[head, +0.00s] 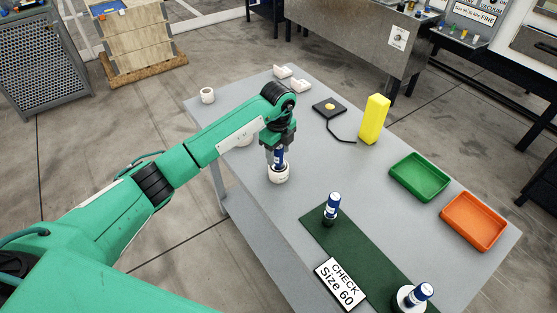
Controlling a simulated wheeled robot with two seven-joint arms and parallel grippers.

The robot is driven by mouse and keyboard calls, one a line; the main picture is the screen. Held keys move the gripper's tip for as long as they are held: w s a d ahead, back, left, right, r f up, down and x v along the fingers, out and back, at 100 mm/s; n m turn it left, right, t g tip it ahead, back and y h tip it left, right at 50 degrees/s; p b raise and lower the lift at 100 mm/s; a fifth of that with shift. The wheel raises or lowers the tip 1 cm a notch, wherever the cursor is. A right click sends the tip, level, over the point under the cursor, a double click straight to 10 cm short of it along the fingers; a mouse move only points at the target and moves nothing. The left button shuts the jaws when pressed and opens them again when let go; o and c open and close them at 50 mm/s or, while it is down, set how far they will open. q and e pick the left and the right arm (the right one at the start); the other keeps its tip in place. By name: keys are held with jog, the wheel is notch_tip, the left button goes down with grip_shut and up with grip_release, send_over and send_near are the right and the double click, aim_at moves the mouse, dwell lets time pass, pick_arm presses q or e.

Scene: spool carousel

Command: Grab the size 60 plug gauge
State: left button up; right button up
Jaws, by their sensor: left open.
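A sign (340,284) reading "CHECK Size 60" lies at the front edge of the grey table. A blue plug gauge (279,164) stands upright in a white ring-shaped piece (279,176) near the table's middle. My left gripper (277,156) is open and points down around the top of this gauge; its fingers hide part of it. A second blue and white gauge (332,205) with a dark lower end stands on the dark green mat (358,242). A third one (420,291) leans in a white ring (404,299) near the front. I cannot read sizes on the gauges.
A green tray (420,176) and an orange tray (474,220) lie on the right. A yellow block (374,119) stands behind them, near a black pad with a yellow button (329,108). A white ring (207,95) sits at the far left corner of the table (235,95).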

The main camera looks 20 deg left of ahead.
pick_arm(q)
jog(key=shift+f, duration=0.65)
grip_shut()
jog(key=shift+r, duration=0.1)
